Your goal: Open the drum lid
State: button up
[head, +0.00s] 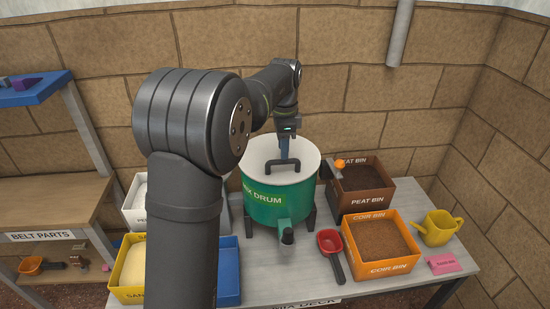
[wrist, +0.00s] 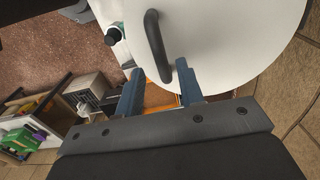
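The green mix drum (head: 278,208) stands on the deck with its round white lid (head: 263,152) on top, which looks closed. A dark bar handle (head: 283,165) rises from the lid. My gripper (head: 285,152) points down over the lid, just behind the handle in the head view. In the wrist view, my gripper (wrist: 160,68) has its two blue fingers apart. One end of the handle (wrist: 155,40) shows between the fingertips, nearer the right finger. The white lid (wrist: 225,45) fills the upper right there. I cannot tell whether a finger touches the handle.
Right of the drum are the peat bin (head: 370,202), the orange coir bin (head: 353,240), a red scoop (head: 331,250), a yellow watering can (head: 438,228) and a pink block (head: 443,264). Left are a yellow sand bin (head: 127,290) and a blue tray (head: 229,272). A brick wall (head: 345,110) stands behind.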

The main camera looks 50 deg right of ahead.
jog(key=shift+f, duration=2.5)
grip_shut()
